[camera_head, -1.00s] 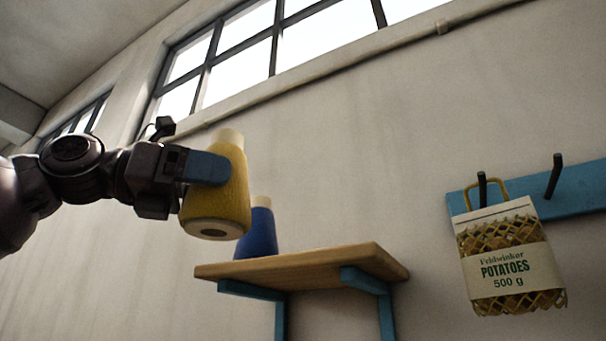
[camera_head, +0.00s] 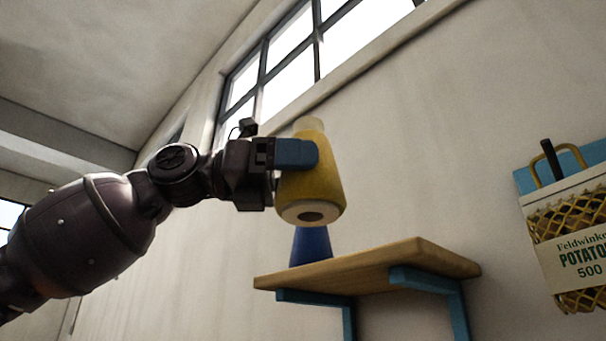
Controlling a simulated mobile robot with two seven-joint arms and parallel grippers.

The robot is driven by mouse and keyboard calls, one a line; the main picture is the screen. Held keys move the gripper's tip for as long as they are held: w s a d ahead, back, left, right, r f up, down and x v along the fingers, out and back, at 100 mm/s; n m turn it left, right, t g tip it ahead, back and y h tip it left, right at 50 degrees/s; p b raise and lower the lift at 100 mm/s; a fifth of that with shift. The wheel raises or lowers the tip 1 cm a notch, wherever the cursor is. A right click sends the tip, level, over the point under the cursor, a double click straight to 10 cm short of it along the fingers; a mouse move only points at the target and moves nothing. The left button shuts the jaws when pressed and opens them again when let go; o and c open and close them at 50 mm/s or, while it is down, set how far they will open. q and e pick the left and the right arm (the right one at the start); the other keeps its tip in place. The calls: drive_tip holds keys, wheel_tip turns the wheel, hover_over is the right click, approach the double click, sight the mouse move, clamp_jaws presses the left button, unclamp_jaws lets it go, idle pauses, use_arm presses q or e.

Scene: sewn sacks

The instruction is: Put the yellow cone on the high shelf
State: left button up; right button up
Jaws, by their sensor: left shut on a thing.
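The yellow cone (camera_head: 325,187) is a spool of yellow thread with a pale top and a pale base with a dark hole. My left gripper (camera_head: 297,154) is shut on its upper part, with a blue finger across the near side. The cone is held almost upright, slightly tilted, with its underside showing. It appears above the level of the high shelf (camera_head: 375,268), a wooden board on blue brackets. A blue cone (camera_head: 311,247) stands on the shelf, its upper part hidden behind the yellow cone. My right gripper is not in view.
A potato sack (camera_head: 572,240) hangs from a dark hook (camera_head: 549,152) on a blue rail (camera_head: 596,153) at the right. The shelf's right part looks clear, though its top is seen from below. A window (camera_head: 290,82) is above.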

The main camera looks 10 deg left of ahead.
use_arm(q)
drive_tip(key=shift+w+d, duration=0.75)
drive_tip(key=shift+w, duration=0.2)
drive_tip(key=shift+w+d+p, duration=0.25)
drive_tip(key=shift+w+p, duration=0.05)
drive_tip(key=shift+w, duration=0.1)
drive_tip(key=shift+w+d+f, duration=0.1)
drive_tip(key=shift+w+d, duration=0.4)
drive_tip(key=shift+w, duration=0.15)
drive_tip(key=shift+w+d+p, duration=0.8)
drive_tip(key=shift+w, duration=0.3)
drive_tip(key=shift+w+d+p, duration=0.75)
drive_tip(key=shift+w+p, duration=0.05)
drive_tip(key=shift+w, duration=0.25)
drive_tip(key=shift+w+d+f, duration=0.15)
drive_tip(key=shift+w+d, duration=0.45)
drive_tip(key=shift+w, duration=0.25)
drive_tip(key=shift+w+d+f, duration=0.2)
drive_tip(key=shift+w+d, duration=0.4)
drive_tip(key=shift+w, duration=0.2)
drive_tip(key=shift+w+d+f, duration=0.15)
drive_tip(key=shift+w+d, duration=0.45)
drive_tip(key=shift+w, duration=0.25)
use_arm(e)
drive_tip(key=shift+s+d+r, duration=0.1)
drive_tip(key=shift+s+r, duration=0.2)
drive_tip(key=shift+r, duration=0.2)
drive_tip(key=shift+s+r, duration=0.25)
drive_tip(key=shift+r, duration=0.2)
